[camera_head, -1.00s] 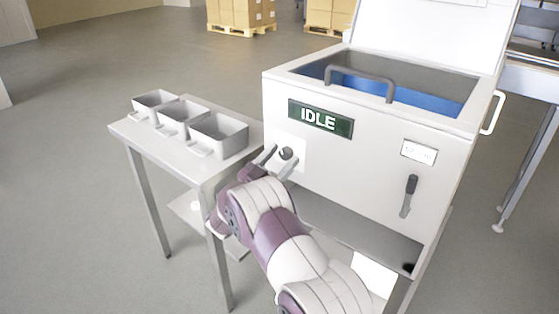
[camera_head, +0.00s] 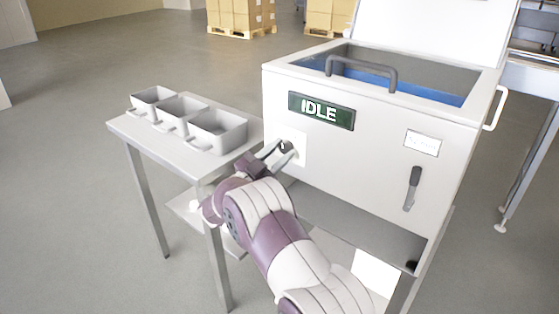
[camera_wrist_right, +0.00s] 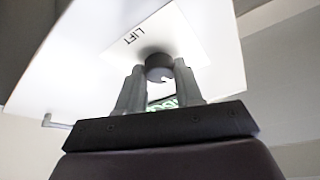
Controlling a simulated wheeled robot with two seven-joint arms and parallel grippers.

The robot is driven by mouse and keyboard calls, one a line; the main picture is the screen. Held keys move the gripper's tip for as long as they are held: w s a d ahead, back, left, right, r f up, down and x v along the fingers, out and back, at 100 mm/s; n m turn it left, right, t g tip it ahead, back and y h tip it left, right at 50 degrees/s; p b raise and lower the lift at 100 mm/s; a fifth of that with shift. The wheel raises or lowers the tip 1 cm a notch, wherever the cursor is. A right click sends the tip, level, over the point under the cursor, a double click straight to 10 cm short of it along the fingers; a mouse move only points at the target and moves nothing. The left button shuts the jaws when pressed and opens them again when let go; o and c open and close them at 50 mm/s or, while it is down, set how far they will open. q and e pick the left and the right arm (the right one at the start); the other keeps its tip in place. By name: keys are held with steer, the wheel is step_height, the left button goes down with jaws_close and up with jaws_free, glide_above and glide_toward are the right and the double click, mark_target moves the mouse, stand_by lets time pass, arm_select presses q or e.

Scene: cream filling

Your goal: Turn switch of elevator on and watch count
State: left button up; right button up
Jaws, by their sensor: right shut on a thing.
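A dark round switch knob (camera_head: 286,146) sits on a white plate (camera_head: 299,149) on the front of the white machine (camera_head: 350,165). In the right wrist view the plate (camera_wrist_right: 190,38) reads LIFT, and the knob (camera_wrist_right: 158,66) is between my fingers. My right gripper (camera_head: 278,150) is shut on the knob; its fingertips also show in the right wrist view (camera_wrist_right: 160,82). The green display (camera_head: 321,111) above the knob reads IDLE. My left gripper is not in view.
A side table (camera_head: 180,165) left of the machine holds several grey metal bins (camera_head: 217,133). A dark lever (camera_head: 412,188) and a small label (camera_head: 422,144) are on the machine front at right. A handle (camera_head: 362,70) stands at the opening above.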

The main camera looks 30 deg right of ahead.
steer(key=m+g+b, duration=0.1)
steer(key=m+b, duration=0.1)
steer(key=m, duration=0.1)
steer(key=m+g+b, duration=0.2)
steer(key=m, duration=0.1)
steer(key=shift+w+f, duration=0.15)
steer(key=m+g+y+b, duration=0.1)
steer(key=m, duration=0.2)
steer(key=shift+a+b, duration=0.1)
steer(key=shift+b, duration=0.2)
steer(key=shift+r+m+g+y+b, duration=0.3)
steer(key=shift+m+y+b, duration=0.25)
steer(key=shift+m, duration=0.65)
steer(key=o, duration=1)
steer(key=shift+o, duration=0.2)
steer(key=a+f+p, duration=0.1)
steer(key=a+p, duration=0.2)
steer(key=a, duration=0.9)
steer(key=shift+a+f, duration=0.2)
steer(key=shift+a, duration=0.1)
